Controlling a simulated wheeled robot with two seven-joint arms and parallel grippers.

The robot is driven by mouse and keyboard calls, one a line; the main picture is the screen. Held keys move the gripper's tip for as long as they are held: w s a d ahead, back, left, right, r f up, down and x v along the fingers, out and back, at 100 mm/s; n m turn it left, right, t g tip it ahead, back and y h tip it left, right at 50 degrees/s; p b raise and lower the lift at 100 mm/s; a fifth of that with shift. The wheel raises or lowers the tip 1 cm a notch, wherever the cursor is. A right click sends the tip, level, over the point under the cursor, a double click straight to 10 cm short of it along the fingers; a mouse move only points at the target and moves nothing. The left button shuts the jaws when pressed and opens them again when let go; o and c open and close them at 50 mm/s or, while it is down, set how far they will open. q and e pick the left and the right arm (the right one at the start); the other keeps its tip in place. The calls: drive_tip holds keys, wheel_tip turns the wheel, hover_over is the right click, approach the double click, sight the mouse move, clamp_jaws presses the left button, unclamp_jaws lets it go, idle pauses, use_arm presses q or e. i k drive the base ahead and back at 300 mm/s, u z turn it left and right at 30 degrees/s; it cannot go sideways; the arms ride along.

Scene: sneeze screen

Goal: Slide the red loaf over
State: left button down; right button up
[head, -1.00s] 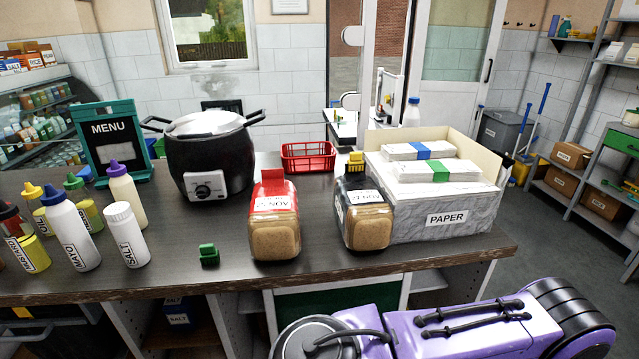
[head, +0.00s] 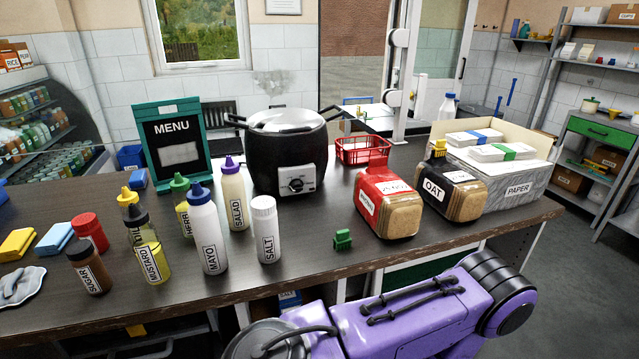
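The red loaf (head: 388,203) is a bread loaf in a red wrapper with a white label. It lies on the dark counter (head: 310,244), right of the black cooker. A black-wrapped loaf marked OAT (head: 452,192) lies close to its right. A small green clip (head: 342,239) stands on the counter just left of the red loaf, near the front edge. A purple arm of mine crosses the bottom right, in front of the counter. Neither gripper shows in the head view.
A red basket (head: 362,151) stands behind the red loaf. A PAPER box (head: 510,183) stands at the right end, and a black cooker (head: 289,157) at the back. Several bottles, including MAYO (head: 207,233) and SALT (head: 265,229), stand to the left. Bare counter lies between SALT and the green clip.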

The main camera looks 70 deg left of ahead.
sight(393, 209)
drive_tip(key=u, duration=1.35)
